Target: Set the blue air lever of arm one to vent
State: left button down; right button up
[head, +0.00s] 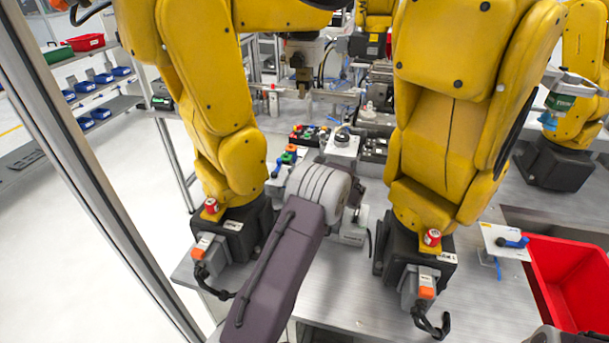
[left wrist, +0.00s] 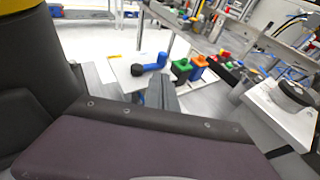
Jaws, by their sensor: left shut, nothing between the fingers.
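A blue lever (head: 277,168) is on a white plate (head: 276,185) beside the left yellow arm (head: 215,120). A second blue lever (head: 514,242) is on a white plate at the right. Which lever belongs to arm one cannot be read. My left arm reaches up between the yellow arms in the head view, its fingers hidden. My left gripper (left wrist: 160,92) is shut and empty, in front of the lever plate; contact cannot be told.
Green (left wrist: 181,69) and orange (left wrist: 197,66) knobs stand right of the lever. A white box with a black dial (left wrist: 295,93) is nearby. Another yellow arm (head: 450,110) stands close on the right. A red bin (head: 575,285) is at right. The front table is mostly clear.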

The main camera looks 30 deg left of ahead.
aim_at(286, 174)
pick_arm(q)
jog(key=shift+r+p+x, duration=0.1)
jog(key=shift+r+x, duration=0.1)
jog(key=shift+x, duration=0.7)
jog(key=shift+r+p+x, duration=0.1)
jog(key=shift+r+x, duration=0.1)
jog(key=shift+x, duration=0.65)
jog(key=shift+r+p+x, duration=0.1)
jog(key=shift+r+x, duration=0.1)
jog(key=shift+x, duration=0.7)
pick_arm(e)
jog(key=shift+r, duration=0.35)
pick_arm(q)
jog(key=shift+a, duration=0.15)
